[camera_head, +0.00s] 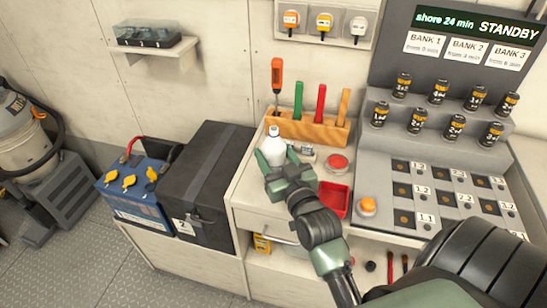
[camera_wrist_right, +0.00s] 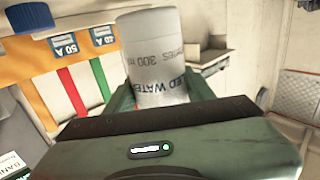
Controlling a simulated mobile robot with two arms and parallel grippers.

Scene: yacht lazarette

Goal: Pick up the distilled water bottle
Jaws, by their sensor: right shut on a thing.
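The distilled water bottle (camera_head: 273,146) is white with a small cap and stands upright near the left end of the workbench top. My right gripper (camera_head: 274,162) is shut on it, with green fingers on either side of its body. In the right wrist view the bottle (camera_wrist_right: 155,60) fills the space between the fingers, and part of its printed label, with "300 m" and "ED WATE", shows. The lower part of the bottle is hidden by the gripper, so I cannot tell whether it touches the bench. My left gripper is not in view.
A wooden rack (camera_head: 306,128) with an orange screwdriver and coloured-handled tools stands behind the bottle. A red tray (camera_head: 335,198) and a red button (camera_head: 337,162) are to its right. A black battery box (camera_head: 200,180) and a blue battery (camera_head: 135,196) stand to the left.

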